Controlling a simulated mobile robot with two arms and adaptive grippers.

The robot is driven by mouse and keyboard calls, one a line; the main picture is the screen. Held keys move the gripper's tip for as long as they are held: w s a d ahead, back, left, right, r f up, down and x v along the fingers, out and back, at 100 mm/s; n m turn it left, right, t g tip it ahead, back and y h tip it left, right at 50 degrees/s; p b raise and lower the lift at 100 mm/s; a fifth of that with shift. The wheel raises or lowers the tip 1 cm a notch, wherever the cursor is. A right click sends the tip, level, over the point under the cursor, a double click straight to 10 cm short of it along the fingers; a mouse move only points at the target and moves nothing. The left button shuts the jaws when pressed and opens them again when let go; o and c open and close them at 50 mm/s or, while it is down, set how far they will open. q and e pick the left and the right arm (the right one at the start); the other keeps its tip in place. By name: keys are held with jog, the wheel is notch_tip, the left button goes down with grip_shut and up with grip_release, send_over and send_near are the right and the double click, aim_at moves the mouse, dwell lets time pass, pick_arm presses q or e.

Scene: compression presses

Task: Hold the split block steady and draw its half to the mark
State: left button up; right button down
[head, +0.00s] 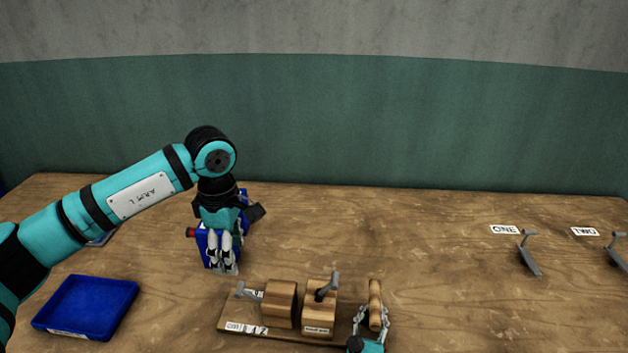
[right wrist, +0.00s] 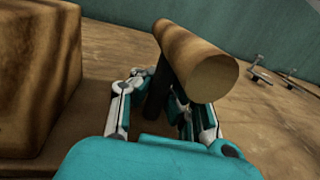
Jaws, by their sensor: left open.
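The split block is two wooden halves on a wooden base board (head: 228,318): a left half (head: 280,300) and a right half (head: 320,310), with a gap between them. A grey lever stands at each half. At the board's right end is a wooden crossbar handle (head: 375,297). In the right wrist view the handle (right wrist: 195,60) sits on a dark post. My right gripper (head: 374,325) has its fingers on both sides of this post; whether they press on it is unclear. My left gripper (head: 225,268) is open, pointing down beside a blue box (head: 205,252), behind the board.
An empty blue tray (head: 85,305) lies at the left. Labels ONE (head: 504,230) and TWO (head: 584,231) lie at the right, each with a grey lever nearby. The table between the board and these levers is clear.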

jog(key=c, duration=1.4)
grip_release()
